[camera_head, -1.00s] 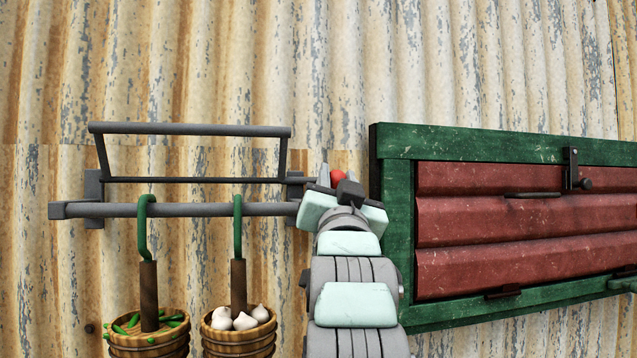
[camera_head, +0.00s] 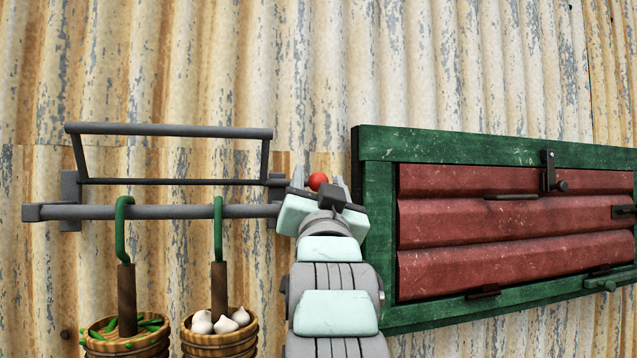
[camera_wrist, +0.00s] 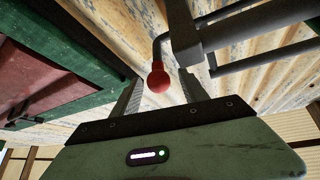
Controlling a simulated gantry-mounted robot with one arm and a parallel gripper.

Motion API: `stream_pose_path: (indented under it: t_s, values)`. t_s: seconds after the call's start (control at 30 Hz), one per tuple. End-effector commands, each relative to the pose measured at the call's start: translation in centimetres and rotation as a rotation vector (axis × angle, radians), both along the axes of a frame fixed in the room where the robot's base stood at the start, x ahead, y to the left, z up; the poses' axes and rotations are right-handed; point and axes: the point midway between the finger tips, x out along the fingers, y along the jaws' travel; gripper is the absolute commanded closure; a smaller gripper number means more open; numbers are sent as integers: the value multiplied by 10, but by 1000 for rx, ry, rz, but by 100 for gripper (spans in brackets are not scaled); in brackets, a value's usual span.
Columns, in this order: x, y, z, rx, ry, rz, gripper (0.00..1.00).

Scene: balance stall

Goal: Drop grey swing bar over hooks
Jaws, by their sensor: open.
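The grey swing bar (camera_head: 170,131) is raised, with its side arms slanting down to a thin dark rod (camera_head: 180,182). Below it, two green hooks (camera_head: 121,230) (camera_head: 218,228) hang over a fixed grey rail (camera_head: 165,212), each carrying a basket. A red ball knob (camera_head: 318,181) is at the right end; the wrist view shows it (camera_wrist: 158,82) on a bent dark rod. My gripper (camera_head: 318,184) is open, with the knob between its fingers, apparently not gripped. In the wrist view, the open fingers (camera_wrist: 160,88) stand either side of the knob.
A green-framed red shutter (camera_head: 515,205) with dark latches is close on the right of my gripper. The left basket (camera_head: 125,345) holds green pods, the right basket (camera_head: 220,342) white bulbs. Corrugated wall (camera_head: 320,70) is bare above.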

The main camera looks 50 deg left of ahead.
Motion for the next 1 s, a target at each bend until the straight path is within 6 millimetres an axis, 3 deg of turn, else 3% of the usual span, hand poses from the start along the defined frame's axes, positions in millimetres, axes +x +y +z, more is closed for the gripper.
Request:
stream_pose_path:
  t_s: [0.53,1.0]
  values:
    - [-44,-63,-45,2,-2,-1,48]
    - [-50,-71,-51,-2,1,0,49]
